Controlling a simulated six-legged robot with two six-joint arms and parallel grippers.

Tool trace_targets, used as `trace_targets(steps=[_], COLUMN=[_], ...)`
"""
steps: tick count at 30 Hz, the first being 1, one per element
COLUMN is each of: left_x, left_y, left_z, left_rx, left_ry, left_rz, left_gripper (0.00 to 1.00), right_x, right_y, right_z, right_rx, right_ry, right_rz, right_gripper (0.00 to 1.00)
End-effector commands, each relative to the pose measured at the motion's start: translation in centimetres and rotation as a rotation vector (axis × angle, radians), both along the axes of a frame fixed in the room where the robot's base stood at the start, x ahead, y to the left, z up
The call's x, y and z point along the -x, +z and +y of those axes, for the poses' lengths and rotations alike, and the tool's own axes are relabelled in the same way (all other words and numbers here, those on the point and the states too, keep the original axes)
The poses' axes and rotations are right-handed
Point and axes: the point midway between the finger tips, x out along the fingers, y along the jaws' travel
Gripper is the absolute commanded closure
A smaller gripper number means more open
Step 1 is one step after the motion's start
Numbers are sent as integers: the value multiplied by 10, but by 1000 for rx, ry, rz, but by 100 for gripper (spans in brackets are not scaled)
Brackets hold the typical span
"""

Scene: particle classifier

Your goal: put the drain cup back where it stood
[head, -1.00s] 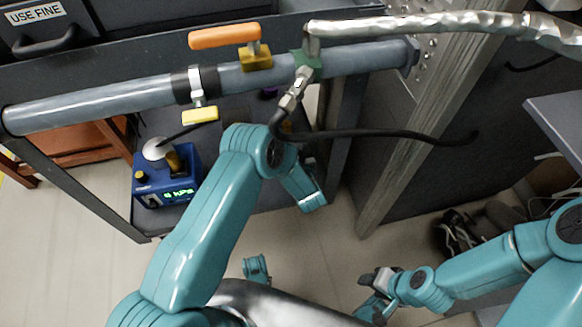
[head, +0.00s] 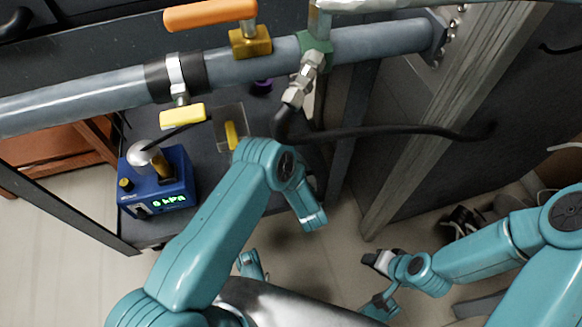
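I cannot pick out the drain cup for certain. A small clear, open-looking container with a yellow piece in it (head: 222,142) sits on the dark cart shelf, just behind my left arm; I cannot tell if it is the cup. My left arm bends in front of the shelf, and its lower end (head: 311,218) hangs to the right of the blue meter, with no cup seen in it. My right gripper (head: 375,284) is low at the right, away from the shelf, and its jaws are unclear.
A grey pipe (head: 90,100) crosses above the shelf, with an orange-handled valve (head: 210,14), a yellow-handled clamp (head: 183,115) and a black hose (head: 400,131). A blue meter (head: 160,181) stands on the shelf (head: 215,195). A grey post (head: 425,130) rises at right.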

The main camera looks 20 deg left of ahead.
Motion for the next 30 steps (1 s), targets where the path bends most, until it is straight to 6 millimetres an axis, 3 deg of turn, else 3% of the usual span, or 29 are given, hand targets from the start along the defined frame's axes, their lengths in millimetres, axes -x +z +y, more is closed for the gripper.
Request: trace_targets(steps=[3, 16, 17, 18, 30], left_x=[5, 7, 7, 7, 10], left_y=[-13, -16, -16, -16, -9], left_z=[-2, -3, -3, -3, -5], left_rx=[-1, -1, 0, 0, 0], left_ry=[1, 2, 2, 2, 1], left_rz=[-1, -2, -1, -1, 2], left_gripper=[64, 64, 19, 6, 3], right_x=[-4, -5, -5, -5, -4], right_y=[-8, -7, -7, -7, -2], right_z=[-1, -1, -1, -1, -1], right_rx=[2, 3, 3, 3, 2], right_ry=[-2, -2, -2, -2, -1], right_rz=[-14, -17, -17, -17, -13], right_gripper=[51, 51, 51, 51, 51])
